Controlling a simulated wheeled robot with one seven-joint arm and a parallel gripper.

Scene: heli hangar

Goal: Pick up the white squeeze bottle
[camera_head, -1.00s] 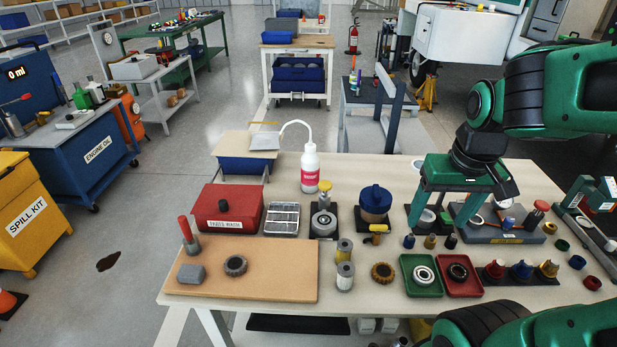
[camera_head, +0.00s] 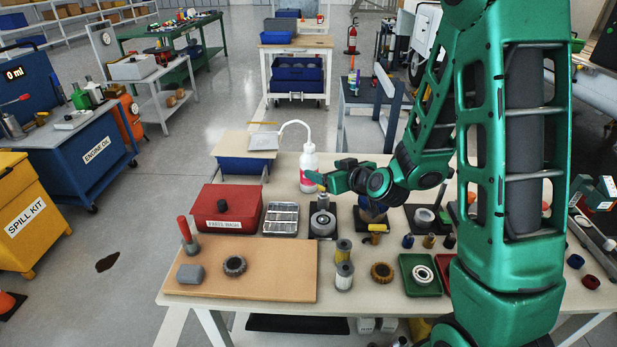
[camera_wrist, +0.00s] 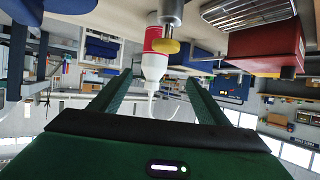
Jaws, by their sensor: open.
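The white squeeze bottle (camera_head: 307,168), with a red-pink label and a thin curved spout, stands upright at the back of the workbench (camera_head: 330,273). It also shows upside down in the wrist view (camera_wrist: 153,62), framed between my fingers. My gripper (camera_head: 318,181) is open and lies sideways just right of the bottle, its fingertips close to the bottle's lower half.
A yellow-knobbed metal tool (camera_wrist: 173,32) stands close in front of the bottle. A red box (camera_head: 226,207) and a wire-topped metal tray (camera_head: 281,219) lie to the left. A blue-capped pot is partly hidden under my arm. The wooden board (camera_head: 275,272) has bare room.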

